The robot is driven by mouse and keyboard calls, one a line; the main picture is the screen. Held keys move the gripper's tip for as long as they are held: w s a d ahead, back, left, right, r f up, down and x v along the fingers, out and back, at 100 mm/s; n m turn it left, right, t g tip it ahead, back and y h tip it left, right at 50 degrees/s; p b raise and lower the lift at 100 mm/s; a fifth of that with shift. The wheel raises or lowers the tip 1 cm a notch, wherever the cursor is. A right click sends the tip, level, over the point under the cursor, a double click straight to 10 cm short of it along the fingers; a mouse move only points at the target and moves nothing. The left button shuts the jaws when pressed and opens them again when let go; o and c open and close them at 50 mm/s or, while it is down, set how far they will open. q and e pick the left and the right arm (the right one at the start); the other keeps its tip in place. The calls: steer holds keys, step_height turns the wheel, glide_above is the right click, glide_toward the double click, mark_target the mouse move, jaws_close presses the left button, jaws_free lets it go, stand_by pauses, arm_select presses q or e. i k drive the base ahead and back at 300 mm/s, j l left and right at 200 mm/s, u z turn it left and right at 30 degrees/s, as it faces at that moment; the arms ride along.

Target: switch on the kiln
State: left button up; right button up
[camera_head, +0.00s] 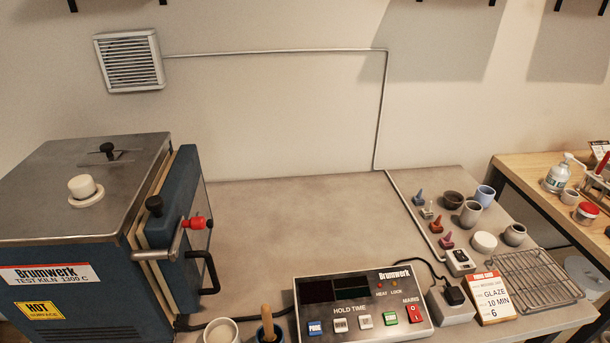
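The kiln (85,250) stands at the left, with a grey metal top and blue sides. Its blue door (187,232) faces right; a latch bar with a red knob (199,222) crosses its edge. I cannot tell if the door is fully shut. The control box (362,305), labelled Brumwerk, lies at the front middle. Its displays (350,287) are dark. The red mains switch (414,312) is at its right; its position is too small to tell. A black plug (454,295) sits on a grey socket box (450,309), with a cable to the control box. Neither gripper is in view.
Small pots (470,213) and coloured cones (445,240) stand behind. Two cups, one white (220,331), stand left of the control box. The middle of the worktop (290,220) is clear.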

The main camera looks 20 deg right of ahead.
mark_target(413, 311)
steer(key=z, duration=1.15)
